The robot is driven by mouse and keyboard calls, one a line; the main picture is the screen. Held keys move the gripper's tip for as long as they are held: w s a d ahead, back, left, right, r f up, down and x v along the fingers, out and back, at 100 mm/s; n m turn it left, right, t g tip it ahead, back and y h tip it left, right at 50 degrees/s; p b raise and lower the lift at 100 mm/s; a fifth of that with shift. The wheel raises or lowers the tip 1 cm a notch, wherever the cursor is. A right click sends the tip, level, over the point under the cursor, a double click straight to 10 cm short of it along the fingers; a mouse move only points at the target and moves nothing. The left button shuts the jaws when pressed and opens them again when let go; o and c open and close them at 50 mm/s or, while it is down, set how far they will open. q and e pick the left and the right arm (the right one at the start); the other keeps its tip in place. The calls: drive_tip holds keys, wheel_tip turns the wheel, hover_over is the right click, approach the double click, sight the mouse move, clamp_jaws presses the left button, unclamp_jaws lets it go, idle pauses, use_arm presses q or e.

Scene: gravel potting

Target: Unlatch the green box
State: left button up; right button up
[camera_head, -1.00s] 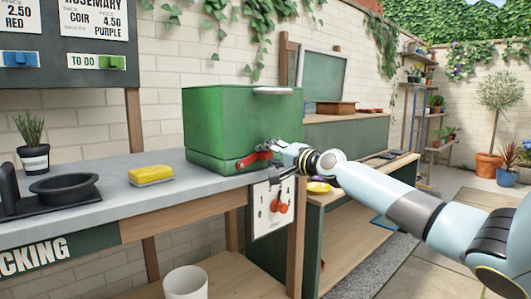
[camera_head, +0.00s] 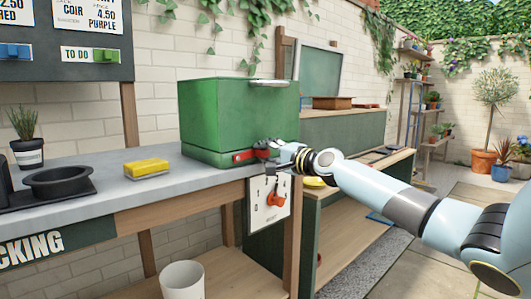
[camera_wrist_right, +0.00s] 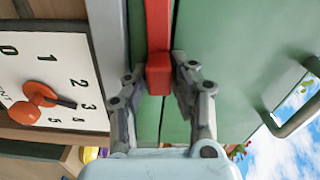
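The green box (camera_head: 225,115) stands at the right end of the grey counter. Its red latch lever (camera_head: 243,156) lies nearly level low on the box's front. My right gripper (camera_head: 266,152) is at the lever's right end. In the right wrist view, the gripper's two grey fingers (camera_wrist_right: 158,78) are partly closed, one on each side of the red lever (camera_wrist_right: 158,35), and appear to grip its end. The box's green face (camera_wrist_right: 235,60) and metal handle (camera_wrist_right: 292,108) also show there. My left gripper is not in view.
A numbered dial panel (camera_head: 269,207) with a red knob hangs just below the gripper. A yellow sponge (camera_head: 146,168), a black bowl (camera_head: 58,181) and a potted plant (camera_head: 27,150) stand on the counter (camera_head: 120,190). A white bucket (camera_head: 183,280) is below.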

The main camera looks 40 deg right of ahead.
drive_tip(key=o, duration=0.4)
drive_tip(key=shift+c, duration=0.2)
